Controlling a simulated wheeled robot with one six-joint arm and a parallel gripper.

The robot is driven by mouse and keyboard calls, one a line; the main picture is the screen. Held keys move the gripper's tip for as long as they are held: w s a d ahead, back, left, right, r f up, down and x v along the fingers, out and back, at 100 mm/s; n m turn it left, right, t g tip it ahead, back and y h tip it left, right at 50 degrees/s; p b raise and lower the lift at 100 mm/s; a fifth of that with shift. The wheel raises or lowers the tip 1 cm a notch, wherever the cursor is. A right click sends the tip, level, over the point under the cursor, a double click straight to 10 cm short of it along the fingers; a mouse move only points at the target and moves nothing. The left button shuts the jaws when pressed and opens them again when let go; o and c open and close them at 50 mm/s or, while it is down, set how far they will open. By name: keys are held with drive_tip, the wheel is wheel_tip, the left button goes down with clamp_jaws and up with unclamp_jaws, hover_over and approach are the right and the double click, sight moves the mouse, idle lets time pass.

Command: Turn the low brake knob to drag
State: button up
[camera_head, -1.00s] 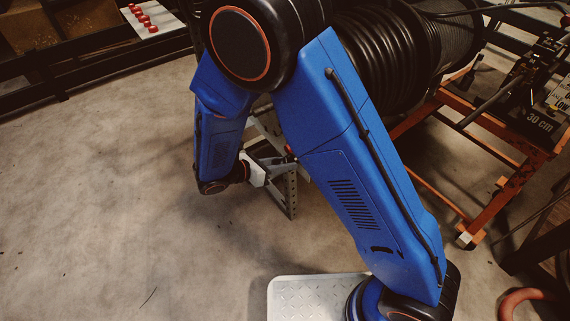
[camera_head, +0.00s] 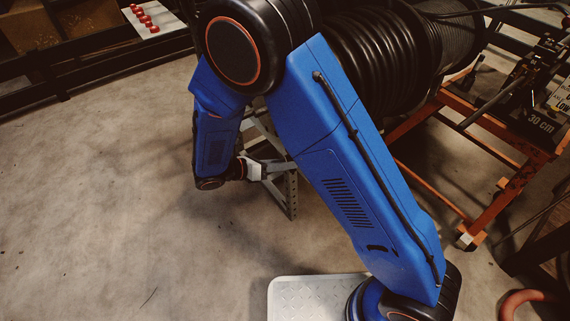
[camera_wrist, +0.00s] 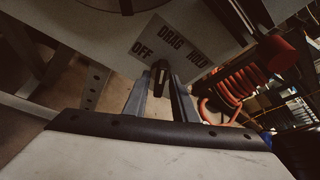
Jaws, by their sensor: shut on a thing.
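The low brake knob (camera_wrist: 160,75) is small and dark. It sits in the wrist view below a pale label plate (camera_wrist: 172,42) reading OFF, DRAG and HOLD from left to right. My gripper (camera_wrist: 161,84) has one grey finger on each side of the knob and is shut on it. The knob's long axis runs roughly up the picture, about toward DRAG; its exact pointer position is too small to tell. In the head view my gripper (camera_head: 281,164) reaches right to a grey perforated stand (camera_head: 291,192); my arm hides the knob and its label there.
A black ribbed hose drum (camera_head: 375,60) stands behind my arm. An orange frame (camera_head: 480,215) stands at the right. In the wrist view, a red coiled hose (camera_wrist: 238,82) hangs right of the plate. The concrete floor (camera_head: 110,200) at the left is clear.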

drive_tip(key=o, duration=0.7)
drive_tip(key=shift+a, duration=0.1)
drive_tip(key=v, duration=1.7)
drive_tip(key=shift+r, duration=0.2)
drive_tip(key=shift+a, duration=0.1)
